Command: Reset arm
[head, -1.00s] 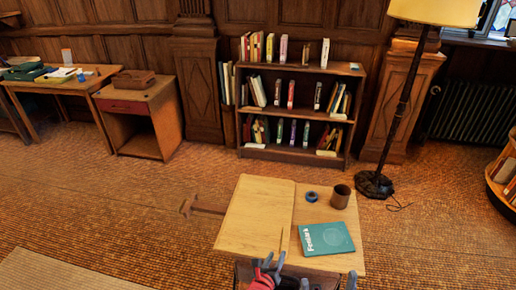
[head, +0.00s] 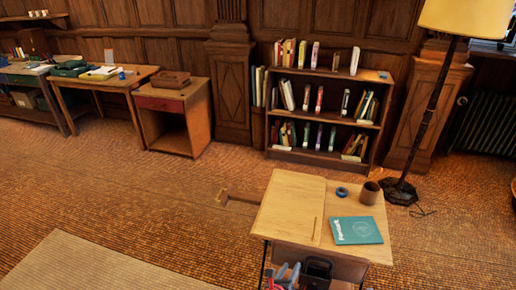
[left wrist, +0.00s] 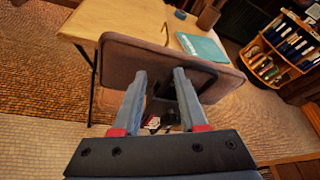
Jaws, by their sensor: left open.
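My left gripper (head: 281,274) is at the bottom edge of the head view, in front of the near side of the wooden drafting desk (head: 288,205). In the left wrist view its two grey fingers (left wrist: 160,78) with red bases stand apart, with nothing held between them. Beyond them is a brown rounded panel (left wrist: 120,62) below the desk top. A dark object (head: 316,270) shows beside the gripper in the head view; I cannot tell what it is. My right gripper is not in view.
On the desk are a teal book (head: 357,231), a brown cup (head: 369,193) and a blue ring (head: 342,192). A bookcase (head: 325,160) and floor lamp (head: 424,115) stand behind. The floor to the left is open, with a beige rug (head: 90,265).

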